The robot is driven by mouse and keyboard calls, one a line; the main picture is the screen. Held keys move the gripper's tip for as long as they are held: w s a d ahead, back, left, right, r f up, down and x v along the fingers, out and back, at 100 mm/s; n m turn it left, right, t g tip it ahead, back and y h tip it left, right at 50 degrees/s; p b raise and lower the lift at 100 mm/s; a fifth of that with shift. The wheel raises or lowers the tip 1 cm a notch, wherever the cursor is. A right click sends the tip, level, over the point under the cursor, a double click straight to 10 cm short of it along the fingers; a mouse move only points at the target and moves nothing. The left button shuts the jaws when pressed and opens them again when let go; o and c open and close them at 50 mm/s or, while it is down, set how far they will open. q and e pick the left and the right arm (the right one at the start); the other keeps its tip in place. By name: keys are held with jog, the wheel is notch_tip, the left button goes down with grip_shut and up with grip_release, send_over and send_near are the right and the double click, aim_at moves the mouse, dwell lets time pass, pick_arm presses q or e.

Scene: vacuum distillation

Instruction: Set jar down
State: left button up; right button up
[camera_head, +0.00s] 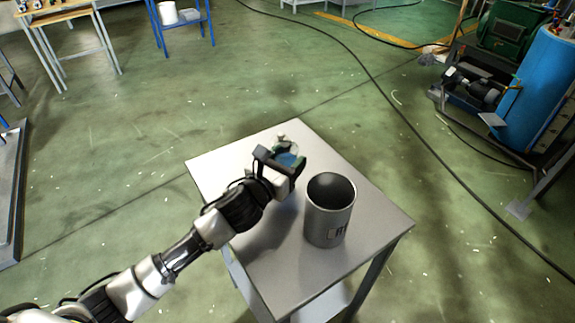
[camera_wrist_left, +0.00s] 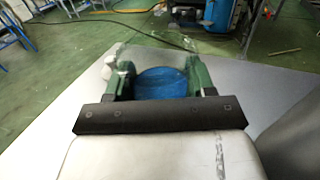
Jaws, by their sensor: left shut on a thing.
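The jar (camera_head: 287,160) is small and clear, with blue contents or a blue lid. It is at the end of my left arm, over the far part of the small metal table (camera_head: 225,160). In the left wrist view the blue disc of the jar (camera_wrist_left: 162,83) sits between the green fingers of my left gripper (camera_wrist_left: 160,78), with clear glass around it. My left gripper (camera_head: 279,162) is shut on the jar. I cannot tell whether the jar's base touches the tabletop. My right gripper is in neither view.
A grey metal cylinder (camera_head: 330,210), open at the top, stands on the table just right of my left gripper. Bare tabletop lies to the left and in front. A black cable (camera_head: 400,110) crosses the green floor. A blue tank (camera_head: 545,85) stands at the far right.

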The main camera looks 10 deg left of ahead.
pick_arm(q)
jog(key=shift+f, duration=0.6)
jog(key=shift+f, duration=0.1)
jog(key=o, duration=1.1)
jog(key=v, duration=1.2)
jog(key=shift+b, duration=0.3)
